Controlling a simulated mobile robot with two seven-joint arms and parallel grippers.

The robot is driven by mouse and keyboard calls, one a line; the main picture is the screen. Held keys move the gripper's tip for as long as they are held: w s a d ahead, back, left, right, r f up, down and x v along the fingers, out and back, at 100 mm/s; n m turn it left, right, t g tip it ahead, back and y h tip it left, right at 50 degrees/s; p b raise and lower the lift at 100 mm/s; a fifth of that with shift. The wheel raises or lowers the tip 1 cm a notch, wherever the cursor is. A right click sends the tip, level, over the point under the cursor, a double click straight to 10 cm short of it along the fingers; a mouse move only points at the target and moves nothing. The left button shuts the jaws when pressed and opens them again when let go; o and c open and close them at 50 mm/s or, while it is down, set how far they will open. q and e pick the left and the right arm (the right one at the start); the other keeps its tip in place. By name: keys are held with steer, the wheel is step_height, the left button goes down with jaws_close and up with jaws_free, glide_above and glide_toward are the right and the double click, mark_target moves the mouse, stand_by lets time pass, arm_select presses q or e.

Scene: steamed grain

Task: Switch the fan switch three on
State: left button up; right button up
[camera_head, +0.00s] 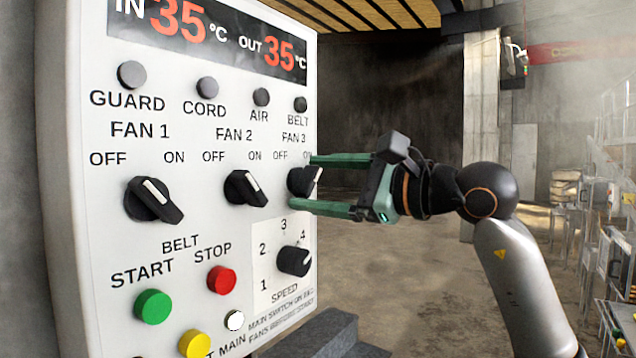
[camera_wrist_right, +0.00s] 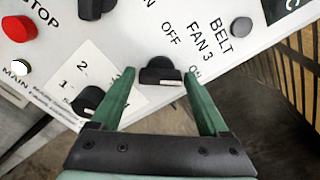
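The fan 3 switch (camera_head: 303,181) is a black rotary knob below the FAN 3 label on the white control panel. Its handle with the white mark leans up and right, toward ON; in the right wrist view the knob (camera_wrist_right: 160,73) has its mark at the right end, on the ON side. My right gripper (camera_head: 302,181) has green fingers, one above and one below the knob. In the wrist view the fingers (camera_wrist_right: 158,76) stand open on either side of it, with gaps between. The left gripper is out of view.
The fan 2 knob (camera_head: 246,188) and fan 1 knob (camera_head: 153,199) tilt toward OFF. The speed dial (camera_head: 294,261) sits just below the lower finger. Red stop (camera_head: 221,280) and green start (camera_head: 153,306) buttons are lower left. Open floor (camera_head: 400,260) lies right of the panel.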

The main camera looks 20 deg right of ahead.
steer(key=shift+o, duration=1)
steer(key=shift+s+d, duration=0.3)
steer(key=shift+s, duration=0.05)
steer(key=b+v, duration=0.3)
steer(key=v, duration=0.8)
steer(key=shift+s+d, duration=0.2)
steer(key=shift+s, duration=0.05)
